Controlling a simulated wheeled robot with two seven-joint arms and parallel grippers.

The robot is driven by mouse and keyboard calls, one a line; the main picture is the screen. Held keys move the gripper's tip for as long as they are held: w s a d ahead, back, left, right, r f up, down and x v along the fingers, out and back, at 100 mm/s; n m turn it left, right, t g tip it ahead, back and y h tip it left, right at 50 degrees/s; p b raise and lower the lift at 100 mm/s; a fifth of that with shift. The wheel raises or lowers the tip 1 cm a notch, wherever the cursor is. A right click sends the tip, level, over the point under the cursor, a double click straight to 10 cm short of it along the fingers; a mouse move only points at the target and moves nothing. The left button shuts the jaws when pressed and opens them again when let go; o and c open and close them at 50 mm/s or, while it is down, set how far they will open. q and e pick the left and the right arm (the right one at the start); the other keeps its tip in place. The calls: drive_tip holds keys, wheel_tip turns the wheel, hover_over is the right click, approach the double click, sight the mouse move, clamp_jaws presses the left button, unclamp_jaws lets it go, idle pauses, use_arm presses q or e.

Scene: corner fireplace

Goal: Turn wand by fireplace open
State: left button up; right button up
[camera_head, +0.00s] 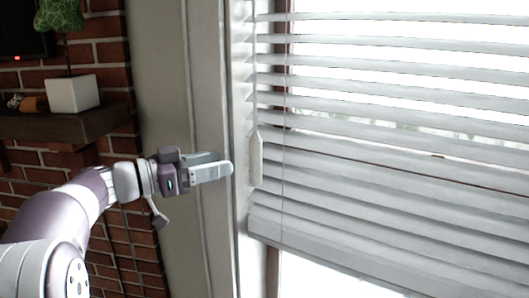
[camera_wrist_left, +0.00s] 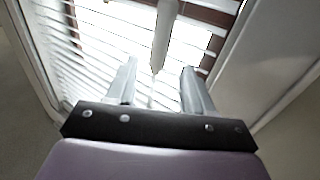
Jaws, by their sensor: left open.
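The wand (camera_head: 256,158) hangs at the left edge of the window blinds (camera_head: 390,130), with a thicker whitish lower end. My left gripper (camera_head: 231,168) is just left of the wand in the head view, its fingers pointing right toward it. In the left wrist view the wand (camera_wrist_left: 164,40) hangs ahead, roughly in line with the gap between the two fingers (camera_wrist_left: 157,80). The fingers are apart and nothing is held. I cannot tell exactly how far the wand is from the fingertips. My right gripper is not in view.
The white window frame (camera_head: 213,90) runs upright behind my left gripper. To the left is a brick fireplace wall (camera_head: 105,52) with a wooden mantel (camera_head: 65,123) bearing a white square pot (camera_head: 73,94). A thin cord (camera_head: 283,150) hangs right of the wand.

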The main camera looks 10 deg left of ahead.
sight(261, 154)
use_arm(q)
drive_tip(key=p+x, duration=0.3)
drive_tip(key=x, duration=0.8)
drive_tip(key=shift+w+d+p, duration=0.15)
drive_tip(key=shift+d+p, duration=0.1)
drive_tip(key=shift+p, duration=0.1)
